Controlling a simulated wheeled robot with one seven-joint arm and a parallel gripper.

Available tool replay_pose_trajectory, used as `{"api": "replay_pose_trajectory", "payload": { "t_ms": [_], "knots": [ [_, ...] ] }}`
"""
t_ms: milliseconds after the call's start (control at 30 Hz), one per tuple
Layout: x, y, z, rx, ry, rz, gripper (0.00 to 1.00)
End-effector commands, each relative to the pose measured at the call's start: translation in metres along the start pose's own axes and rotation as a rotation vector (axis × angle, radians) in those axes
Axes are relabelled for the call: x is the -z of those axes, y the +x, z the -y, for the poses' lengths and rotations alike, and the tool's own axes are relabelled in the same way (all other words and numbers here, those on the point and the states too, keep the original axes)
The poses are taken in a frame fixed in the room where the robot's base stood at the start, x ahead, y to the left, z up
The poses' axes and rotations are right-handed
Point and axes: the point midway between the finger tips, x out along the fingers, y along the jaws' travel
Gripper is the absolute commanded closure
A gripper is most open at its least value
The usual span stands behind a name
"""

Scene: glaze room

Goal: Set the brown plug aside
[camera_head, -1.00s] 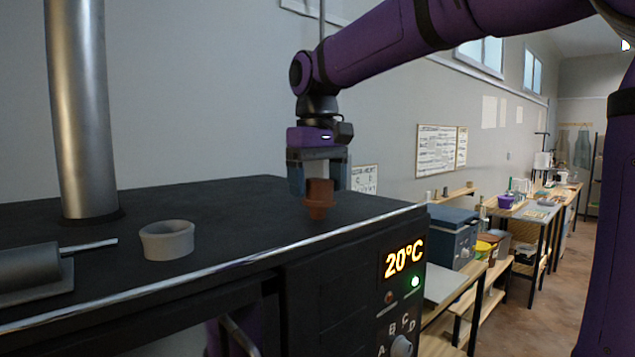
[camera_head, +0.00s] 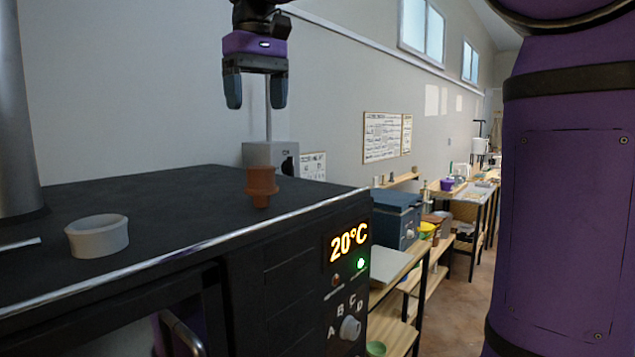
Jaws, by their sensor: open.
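The brown plug (camera_head: 261,186) stands on the black top of the kiln (camera_head: 160,205), near its right front edge. It is stepped, with a wider upper part and a narrower lower end. My gripper (camera_head: 255,104) is above the plug, clear of it, with its two fingers pointing down. The fingers are apart and nothing is between them. A pale grey ring (camera_head: 97,237) lies on the kiln top to the left of the plug.
A metal pipe (camera_head: 18,120) rises from the kiln top at the left. A grey box (camera_head: 268,157) with a thin upright rod is behind the plug. The kiln's front panel display (camera_head: 348,242) reads 20°C. Shelves and a blue-grey box (camera_head: 396,217) stand to the right.

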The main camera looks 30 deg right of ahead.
Motion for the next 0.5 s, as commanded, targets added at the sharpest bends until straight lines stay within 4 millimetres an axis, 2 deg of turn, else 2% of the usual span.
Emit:
{"api": "replay_pose_trajectory", "payload": {
  "t_ms": [133,233,367,500],
  "knots": [
    [-0.018,0.01,-0.003,-0.005,0.013,-0.033,0.24],
    [-0.043,0.028,-0.008,-0.011,0.03,-0.082,0.24],
    [-0.083,0.062,-0.015,-0.017,0.06,-0.162,0.24],
    [-0.126,0.104,-0.022,-0.021,0.09,-0.25,0.24]
  ]
}}
